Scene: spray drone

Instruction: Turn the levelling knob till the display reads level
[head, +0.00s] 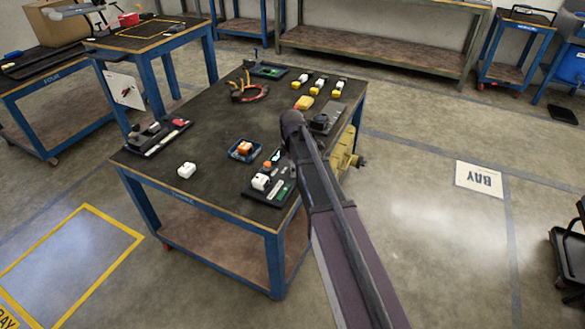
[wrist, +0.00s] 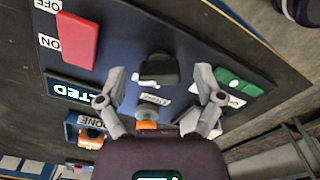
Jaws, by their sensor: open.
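In the wrist view, a dark panel (wrist: 130,32) holds a small display (wrist: 68,90); only the end of its word, "TED", is readable. A black knob-like block (wrist: 158,69) with a pale front edge stands on the panel, between and slightly beyond my fingertips. My gripper (wrist: 160,80) is open, one finger on each side of the block, with gaps visible. I cannot tell how far above the panel the fingertips are. In the head view my arm covers part of the table, and the gripper cannot be made out.
The panel also has a red switch (wrist: 78,40) marked ON and OFF and a green part (wrist: 238,80). A blue tray (head: 234,155) with an orange item sits on the worktable (head: 215,115). Floor at right is mostly clear.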

